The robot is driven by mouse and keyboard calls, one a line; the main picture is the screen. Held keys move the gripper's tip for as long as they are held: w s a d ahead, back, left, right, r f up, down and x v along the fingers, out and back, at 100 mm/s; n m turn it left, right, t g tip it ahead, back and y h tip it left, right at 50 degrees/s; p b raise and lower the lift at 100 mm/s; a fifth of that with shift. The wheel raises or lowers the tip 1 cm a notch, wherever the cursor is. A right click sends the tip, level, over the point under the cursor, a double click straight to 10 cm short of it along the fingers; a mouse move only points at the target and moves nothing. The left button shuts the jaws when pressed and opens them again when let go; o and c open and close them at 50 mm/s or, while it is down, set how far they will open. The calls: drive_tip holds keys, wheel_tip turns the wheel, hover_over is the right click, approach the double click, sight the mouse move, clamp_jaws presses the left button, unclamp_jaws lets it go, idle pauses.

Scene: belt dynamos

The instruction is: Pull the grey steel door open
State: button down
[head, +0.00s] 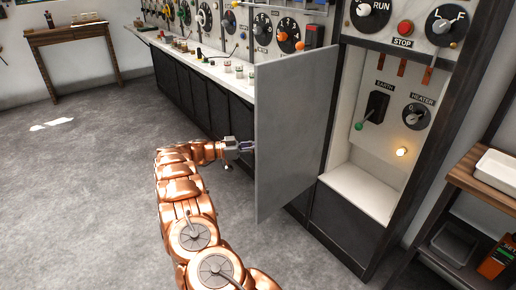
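The grey steel door (290,135) stands swung out from the tall cabinet, its flat face toward me. The opened compartment shows behind its right edge, with an EARTH lever (372,108), a HEATER dial (415,116) and a glowing lamp (402,152). My copper arm reaches forward, and my gripper (246,146) is at the door's left edge. The fingertips are partly hidden by the door, so I cannot tell whether they hold it or a handle on its far side.
A long control bench (205,68) with dials and knobs runs behind the door. A wooden side table (68,32) stands at the back left. A shelf with a white tray (497,166) is at the right. The grey floor on the left is clear.

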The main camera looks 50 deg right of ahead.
drive_tip(key=shift+s+d, duration=0.15)
drive_tip(key=c, duration=1.3)
unclamp_jaws()
drive_tip(key=shift+c, duration=0.2)
drive_tip(key=shift+o, duration=1)
drive_tip(key=v, duration=1.2)
drive_tip(key=shift+w, duration=0.25)
